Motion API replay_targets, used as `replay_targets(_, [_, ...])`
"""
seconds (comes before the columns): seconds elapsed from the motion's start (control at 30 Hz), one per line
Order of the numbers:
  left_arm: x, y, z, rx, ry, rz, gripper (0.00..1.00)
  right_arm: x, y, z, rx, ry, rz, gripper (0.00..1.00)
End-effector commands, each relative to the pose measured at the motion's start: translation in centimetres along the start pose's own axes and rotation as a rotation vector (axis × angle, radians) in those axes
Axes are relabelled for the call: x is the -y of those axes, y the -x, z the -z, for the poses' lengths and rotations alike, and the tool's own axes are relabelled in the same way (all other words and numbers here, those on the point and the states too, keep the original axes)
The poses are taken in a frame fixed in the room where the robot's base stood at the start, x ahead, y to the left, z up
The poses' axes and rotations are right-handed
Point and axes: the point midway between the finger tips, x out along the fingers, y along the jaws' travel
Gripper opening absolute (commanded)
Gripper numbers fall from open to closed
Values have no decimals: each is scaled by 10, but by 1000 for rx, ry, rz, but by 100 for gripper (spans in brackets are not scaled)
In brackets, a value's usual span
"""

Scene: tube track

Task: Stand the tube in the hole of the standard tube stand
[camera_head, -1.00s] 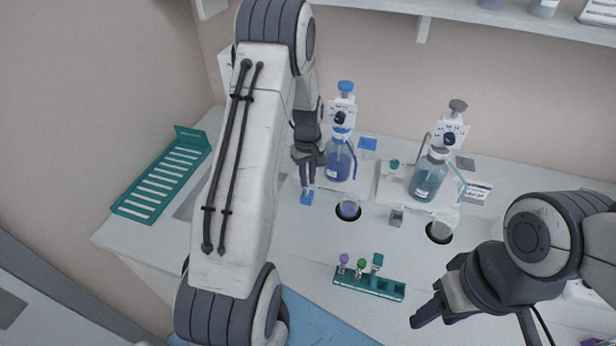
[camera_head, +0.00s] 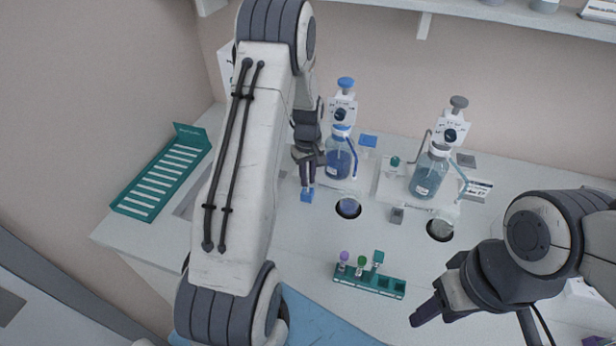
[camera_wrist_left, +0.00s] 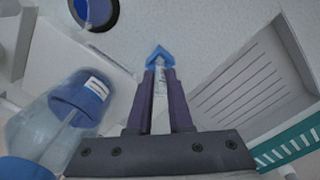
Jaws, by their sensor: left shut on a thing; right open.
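My left gripper (camera_head: 307,180) is shut on a slim pale tube with a label; the tube (camera_wrist_left: 160,88) shows between the fingers (camera_wrist_left: 160,84) in the left wrist view. A small blue block, which looks like a tube stand (camera_head: 307,196), is right below the fingertips. In the wrist view the blue stand (camera_wrist_left: 159,54) lies just beyond the tips, in line with the tube. I cannot tell whether the tube's end is inside its hole or just above it. A grey stand (camera_head: 397,215) is further right. My right gripper (camera_head: 428,310) is open and empty at the lower right.
A teal rack (camera_head: 370,281) with several capped tubes is at the front middle. Blue-capped (camera_head: 338,162) and grey-capped (camera_head: 430,176) bottles stand behind. Round openings (camera_head: 348,208) are in the counter. A slotted teal rack (camera_head: 160,182) lies at the left.

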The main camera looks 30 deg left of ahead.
Motion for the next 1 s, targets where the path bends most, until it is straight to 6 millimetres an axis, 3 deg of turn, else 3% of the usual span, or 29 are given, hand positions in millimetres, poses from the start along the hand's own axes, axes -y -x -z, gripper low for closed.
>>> replay_targets(0.47, [0, -7, 0, 0, 0, 0, 0, 0, -4, 0, 0, 0, 0, 50])
replay_targets(0.5, [0, -7, 0, 0, 0, 0, 22, 0, -4, 0, 0, 0, 0, 50])
replay_targets(0.6, [0, -7, 0, 0, 0, 0, 53, 0, -4, 0, 0, 0, 0, 50])
replay_targets(1.0, [0, -7, 0, 0, 0, 0, 53, 0, -4, 0, 0, 0, 0, 50])
